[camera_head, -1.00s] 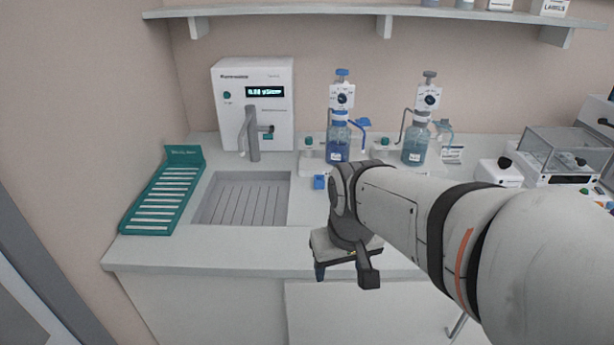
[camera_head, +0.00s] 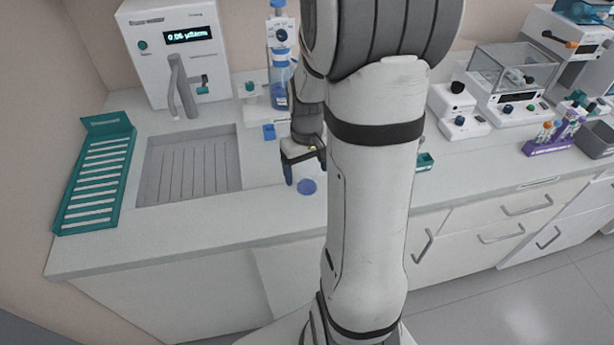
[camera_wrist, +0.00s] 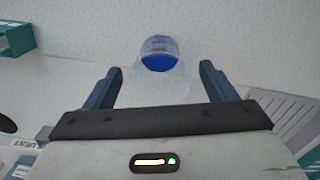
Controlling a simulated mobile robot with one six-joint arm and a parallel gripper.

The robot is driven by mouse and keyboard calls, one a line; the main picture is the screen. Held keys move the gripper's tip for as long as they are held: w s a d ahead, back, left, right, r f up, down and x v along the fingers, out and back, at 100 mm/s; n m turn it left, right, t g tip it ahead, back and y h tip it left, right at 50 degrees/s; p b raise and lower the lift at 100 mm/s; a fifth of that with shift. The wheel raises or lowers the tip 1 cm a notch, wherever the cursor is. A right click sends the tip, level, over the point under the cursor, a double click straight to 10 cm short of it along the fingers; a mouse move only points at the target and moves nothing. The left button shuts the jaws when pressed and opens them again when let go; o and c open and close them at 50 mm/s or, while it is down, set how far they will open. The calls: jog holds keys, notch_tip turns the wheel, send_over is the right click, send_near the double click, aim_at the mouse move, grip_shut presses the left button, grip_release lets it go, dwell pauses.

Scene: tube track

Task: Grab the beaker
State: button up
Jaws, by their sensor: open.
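The beaker (camera_wrist: 158,63) is clear and holds blue liquid. In the wrist view it stands upright at upper centre, its clear outline reaching into the gap between my fingertips. In the head view it shows as a small blue round shape (camera_head: 307,187) on the counter, just right of my gripper's visible finger. My gripper (camera_wrist: 160,80) is open, with one blue-grey finger on each side of the gap. Nothing is held. In the head view my gripper (camera_head: 300,172) is low over the counter, partly hidden by my arm.
A sink (camera_head: 188,168) and a green rack (camera_head: 95,178) lie to the left. A white instrument (camera_head: 180,50) and a blue dispenser bottle (camera_head: 280,85) stand behind. My arm hides the counter's middle. A small green box (camera_head: 425,162) sits right of my arm.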

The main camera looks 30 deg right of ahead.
notch_tip(320, 180, down, 3)
jog(key=shift+f, duration=0.15)
jog(key=c, duration=1)
